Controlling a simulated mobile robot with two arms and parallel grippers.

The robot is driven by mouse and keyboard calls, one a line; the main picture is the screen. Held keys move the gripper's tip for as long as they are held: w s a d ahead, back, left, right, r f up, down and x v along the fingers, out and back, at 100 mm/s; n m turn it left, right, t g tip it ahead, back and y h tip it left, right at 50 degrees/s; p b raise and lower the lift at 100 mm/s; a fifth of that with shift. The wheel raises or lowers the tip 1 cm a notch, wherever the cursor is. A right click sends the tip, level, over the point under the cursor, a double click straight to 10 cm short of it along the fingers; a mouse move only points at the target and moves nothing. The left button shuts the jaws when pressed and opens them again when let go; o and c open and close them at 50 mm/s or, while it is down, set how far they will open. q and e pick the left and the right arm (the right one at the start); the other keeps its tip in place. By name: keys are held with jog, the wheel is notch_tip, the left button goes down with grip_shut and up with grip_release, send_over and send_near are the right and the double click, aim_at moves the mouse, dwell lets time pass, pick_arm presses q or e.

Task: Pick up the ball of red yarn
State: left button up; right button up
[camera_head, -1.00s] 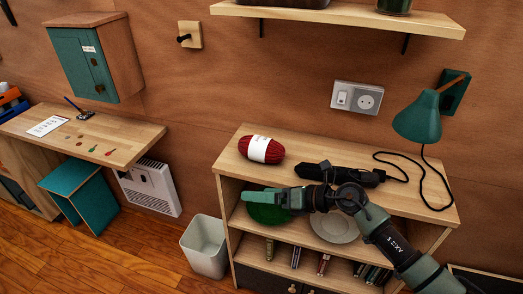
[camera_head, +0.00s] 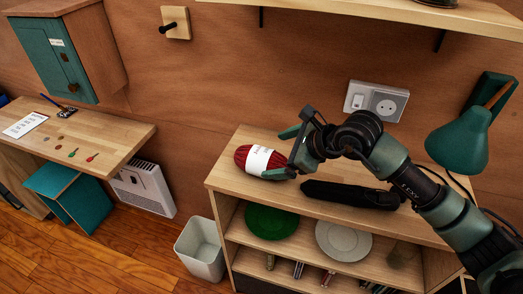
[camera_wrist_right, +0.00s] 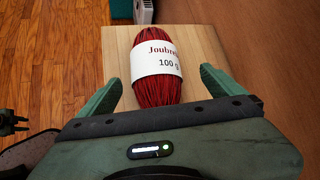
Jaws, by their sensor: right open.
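The ball of red yarn (camera_head: 245,157) with a white paper band lies on the wooden shelf top, at its left part. In the right wrist view the yarn (camera_wrist_right: 153,92) lies lengthwise between the two green fingers, its near end close to the palm. My right gripper (camera_head: 285,153) is open and reaches the yarn from the right, one finger behind it and one in front. In the wrist view the gripper (camera_wrist_right: 158,88) shows a gap on both sides of the yarn.
A long black object (camera_head: 350,194) lies on the shelf top (camera_head: 222,176) in front of my right arm. A green plate (camera_head: 270,221) and a pale plate (camera_head: 343,240) are on the shelf below. A white bin (camera_head: 201,248) stands at the left.

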aim_at(260, 159)
jog(key=a+f+p, duration=0.1)
jog(key=w+a+f+p, duration=0.1)
jog(key=a+p, duration=0.1)
jog(key=shift+w+a+f, duration=0.15)
jog(key=shift+a+f, duration=0.05)
jog(key=shift+f, duration=0.2)
jog(key=shift+x, duration=1.25)
jog(key=shift+w+f, duration=0.15)
jog(key=shift+f, duration=0.15)
jog(key=c, duration=1.5)
pick_arm(q)
jog(key=r, duration=0.1)
jog(key=s+r, duration=0.1)
jog(key=r, duration=0.1)
jog(key=shift+s+r, duration=0.15)
jog(key=shift+s, duration=0.05)
pick_arm(e)
jog(key=shift+r, duration=0.15)
